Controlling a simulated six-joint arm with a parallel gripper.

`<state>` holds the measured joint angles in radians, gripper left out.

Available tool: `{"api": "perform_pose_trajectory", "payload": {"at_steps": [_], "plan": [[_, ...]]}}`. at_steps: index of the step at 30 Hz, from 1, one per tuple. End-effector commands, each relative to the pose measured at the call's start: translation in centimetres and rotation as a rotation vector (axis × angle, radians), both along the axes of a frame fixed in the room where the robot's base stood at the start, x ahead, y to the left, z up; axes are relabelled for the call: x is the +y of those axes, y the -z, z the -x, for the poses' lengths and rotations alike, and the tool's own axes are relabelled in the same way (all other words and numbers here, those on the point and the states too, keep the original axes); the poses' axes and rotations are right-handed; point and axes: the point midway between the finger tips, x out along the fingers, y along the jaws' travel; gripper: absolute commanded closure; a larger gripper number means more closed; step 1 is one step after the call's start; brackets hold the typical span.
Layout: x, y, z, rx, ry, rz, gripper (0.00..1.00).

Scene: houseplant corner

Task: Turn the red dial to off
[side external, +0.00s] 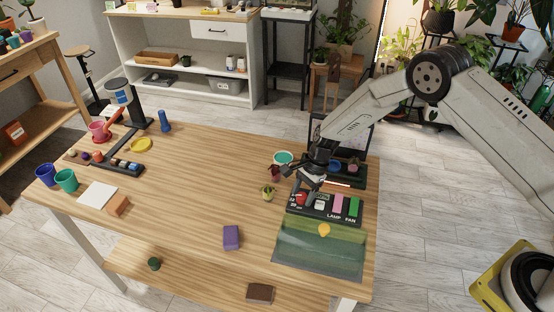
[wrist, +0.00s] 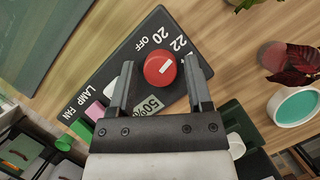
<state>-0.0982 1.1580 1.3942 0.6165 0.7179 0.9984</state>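The red dial (wrist: 160,68) sits on a dark control panel (wrist: 118,72). A short white mark on its face slants up to the right in the wrist view. The label OFF is printed up and left of the dial, with 20 and 22 beyond it. My gripper (wrist: 159,62) is open, with one finger on each side of the dial and a visible gap on both sides.
The panel also carries a pink switch (side external: 338,203) and a green switch (side external: 354,206), labelled LAMP and FAN. A green translucent sheet (side external: 300,255) lies in front of it. A small cactus (side external: 268,191) and a teal-topped pot (side external: 283,158) stand close left. The middle of the table is clear.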

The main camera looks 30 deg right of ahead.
Motion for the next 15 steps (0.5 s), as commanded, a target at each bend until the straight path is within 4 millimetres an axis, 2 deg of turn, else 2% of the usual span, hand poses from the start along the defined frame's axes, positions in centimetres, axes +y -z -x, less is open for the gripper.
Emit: {"api": "perform_pose_trajectory", "payload": {"at_steps": [1, 5, 6, 15], "plan": [[-0.01, -0.02, 0.0, 0.0, 0.0, 0.0, 0.54], [-0.01, -0.03, 0.0, 0.0, 0.0, 0.0, 0.95], [-0.01, -0.03, 0.0, 0.0, 0.0, 0.0, 1.0], [-0.01, -0.04, -0.02, 0.0, -0.021, -0.001, 1.0]]}}
